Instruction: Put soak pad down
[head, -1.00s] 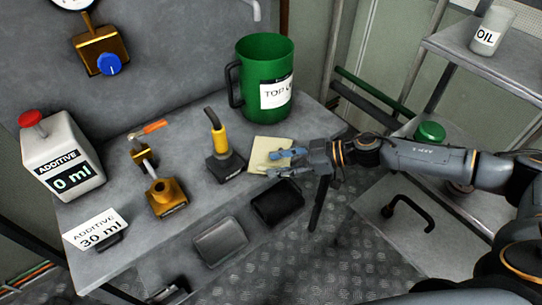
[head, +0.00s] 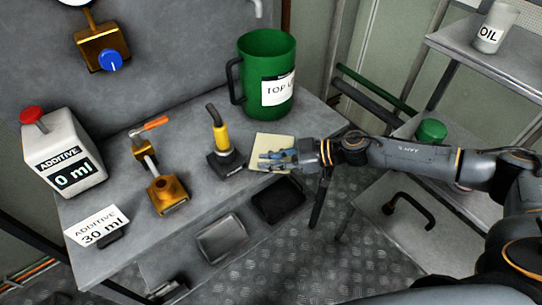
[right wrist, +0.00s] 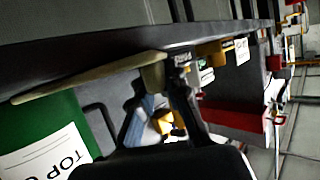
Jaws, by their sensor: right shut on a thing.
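The soak pad (head: 270,143) is a thin pale-yellow square at the bench's front edge, right of the yellow-handled tool. My right gripper (head: 277,158) reaches in from the right and is shut on the pad's near right part. In the right wrist view, the pad (right wrist: 95,78) shows nearly edge-on as a beige strip, its thicker end at the fingers (right wrist: 160,82). The fingers hide part of it. I cannot tell whether the whole pad touches the bench. My left gripper is not in view.
The green jug (head: 263,60) stands behind the pad on the bench (head: 200,120). The yellow-handled tool (head: 222,140) stands close at its left. A black tray (head: 278,200) and a grey tray (head: 222,238) sit below the front edge. A shelf unit (head: 460,60) is at right.

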